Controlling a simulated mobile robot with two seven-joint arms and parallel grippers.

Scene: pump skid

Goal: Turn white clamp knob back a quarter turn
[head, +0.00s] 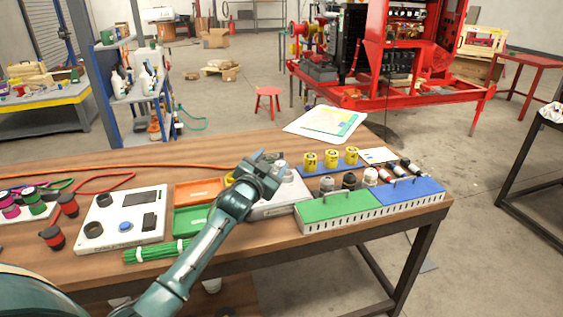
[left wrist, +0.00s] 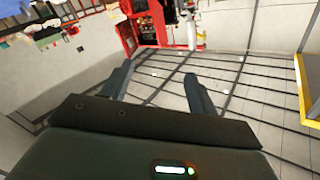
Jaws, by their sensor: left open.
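My left gripper (head: 266,160) is above the middle of the workbench, over a pale grey box (head: 284,203). It is open, and its two fingers (left wrist: 157,88) are spread in the left wrist view with only distant floor seen between them. A small light-grey knob-like part (head: 282,166) shows just beyond the fingers; I cannot tell whether it touches them or whether it is the white clamp knob. Another whitish knob-shaped part (head: 370,177) stands farther right, beside a dark one (head: 349,181). My arm hides part of the grey box. My right gripper is out of view.
A long box with green (head: 335,207) and blue (head: 410,190) lids stands at the right front. Yellow cylinders (head: 331,158) stand behind it. Orange (head: 197,191) and green (head: 188,220) trays and a white panel (head: 122,219) lie left. Bare wood (head: 225,253) shows at the front.

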